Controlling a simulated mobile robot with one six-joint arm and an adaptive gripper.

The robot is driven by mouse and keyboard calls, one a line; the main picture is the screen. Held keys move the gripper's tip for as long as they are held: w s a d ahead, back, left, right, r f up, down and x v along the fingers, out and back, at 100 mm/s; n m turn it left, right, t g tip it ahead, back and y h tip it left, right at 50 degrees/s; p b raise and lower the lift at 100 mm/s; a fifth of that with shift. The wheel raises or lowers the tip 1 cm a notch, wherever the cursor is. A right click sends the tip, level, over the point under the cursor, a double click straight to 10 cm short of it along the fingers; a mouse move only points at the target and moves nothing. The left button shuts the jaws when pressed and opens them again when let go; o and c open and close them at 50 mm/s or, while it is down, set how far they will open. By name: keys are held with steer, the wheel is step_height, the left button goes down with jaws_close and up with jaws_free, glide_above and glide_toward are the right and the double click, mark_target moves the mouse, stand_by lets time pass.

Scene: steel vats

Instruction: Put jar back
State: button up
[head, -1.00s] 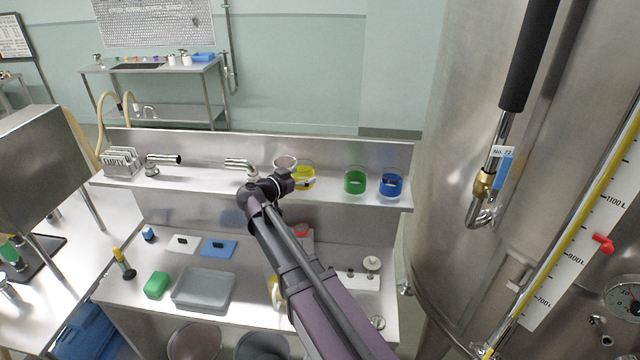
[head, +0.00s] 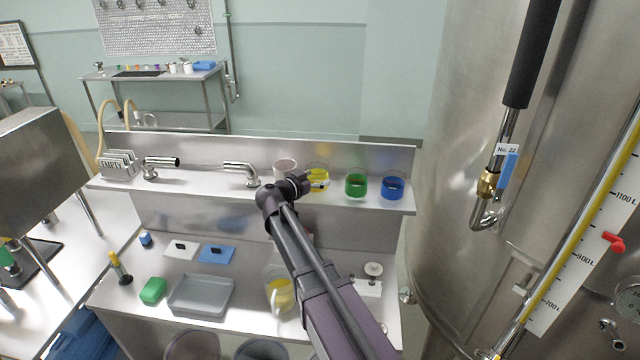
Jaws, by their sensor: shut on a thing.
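A glass jar with yellow contents (head: 317,173) is at the raised steel shelf, left of the green jar (head: 356,186) and the blue jar (head: 392,187). My gripper (head: 318,185) is shut on the yellow jar, reaching it from the front left. The gripper covers the jar's lower part, so I cannot tell whether its base touches the shelf (head: 225,183). A pale, pinkish jar (head: 285,166) stands just behind and left of the gripper.
Bent steel pipe pieces (head: 240,170) and a rack marked EMPTY (head: 120,163) occupy the shelf's left. Below are a grey tray (head: 202,296), a green block (head: 153,290) and a jug with yellow liquid (head: 280,294). A large steel vat (head: 450,130) stands close on the right.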

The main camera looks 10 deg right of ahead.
steer(key=shift+w+d+f+b, duration=0.5)
steer(key=shift+d+f, duration=0.15)
steer(key=shift+f, duration=0.15)
steer(key=shift+f, duration=0.1)
steer(key=o, duration=1)
steer(key=shift+s+a+r, duration=0.15)
steer(key=shift+r, duration=0.05)
steer(key=p+v, duration=0.1)
steer(key=v, duration=1)
steer(key=shift+s+a+p, duration=0.25)
steer(key=shift+a+p, duration=0.05)
steer(key=shift+p, duration=0.05)
